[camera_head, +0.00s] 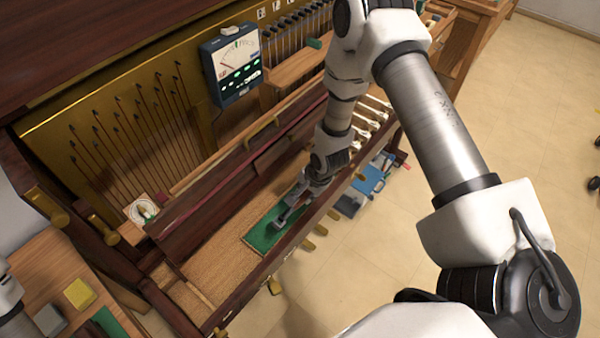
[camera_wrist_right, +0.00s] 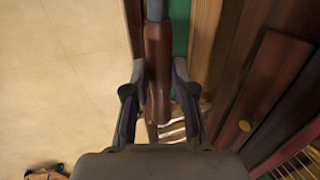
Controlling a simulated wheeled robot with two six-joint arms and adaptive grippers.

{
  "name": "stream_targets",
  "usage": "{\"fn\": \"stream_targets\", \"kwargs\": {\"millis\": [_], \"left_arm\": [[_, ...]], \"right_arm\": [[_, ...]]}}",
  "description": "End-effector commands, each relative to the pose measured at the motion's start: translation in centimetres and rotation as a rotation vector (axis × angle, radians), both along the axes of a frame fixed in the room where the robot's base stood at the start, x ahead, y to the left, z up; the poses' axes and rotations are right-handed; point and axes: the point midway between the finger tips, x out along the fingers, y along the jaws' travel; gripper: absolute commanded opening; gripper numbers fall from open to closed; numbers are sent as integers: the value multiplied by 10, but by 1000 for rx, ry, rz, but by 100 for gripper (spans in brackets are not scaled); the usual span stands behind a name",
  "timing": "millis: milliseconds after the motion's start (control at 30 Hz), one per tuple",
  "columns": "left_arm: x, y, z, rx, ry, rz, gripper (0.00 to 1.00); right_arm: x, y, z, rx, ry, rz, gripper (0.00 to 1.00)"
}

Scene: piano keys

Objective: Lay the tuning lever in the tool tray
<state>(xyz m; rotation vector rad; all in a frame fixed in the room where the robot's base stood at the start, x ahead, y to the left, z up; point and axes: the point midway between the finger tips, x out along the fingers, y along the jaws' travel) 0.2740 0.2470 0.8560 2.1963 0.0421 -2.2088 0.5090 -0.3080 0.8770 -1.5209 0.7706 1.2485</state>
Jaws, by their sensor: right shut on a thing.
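The tuning lever has a brown wooden handle (camera_wrist_right: 158,75) and a grey metal shaft that runs off the top of the right wrist view. My right gripper (camera_head: 283,217) is shut on the handle; in the wrist view its two fingers (camera_wrist_right: 158,95) stand on either side of it. In the head view the gripper is low over a green felt-like surface (camera_head: 262,236) in the piano's open key bed, perhaps the tool tray's lining. The lever is too small there to make out, and I cannot tell if it touches the green. My left gripper is not in view.
A wooden front rail (camera_head: 245,292) borders the key bed. A dark meter (camera_head: 232,65) with a lit screen hangs behind. Blue items (camera_head: 372,180) lie beyond the rail. Yellow (camera_head: 79,293) and grey blocks (camera_head: 49,320) sit at the lower left.

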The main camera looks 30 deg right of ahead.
Motion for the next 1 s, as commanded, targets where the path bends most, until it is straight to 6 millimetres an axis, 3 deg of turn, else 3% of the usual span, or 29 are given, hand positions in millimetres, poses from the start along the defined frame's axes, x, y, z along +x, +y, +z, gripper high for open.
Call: {"fn": "stream_targets", "kwargs": {"millis": [1000], "left_arm": [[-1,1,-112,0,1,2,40]], "right_arm": [[42,16,-116,-3,-5,4,0]]}}
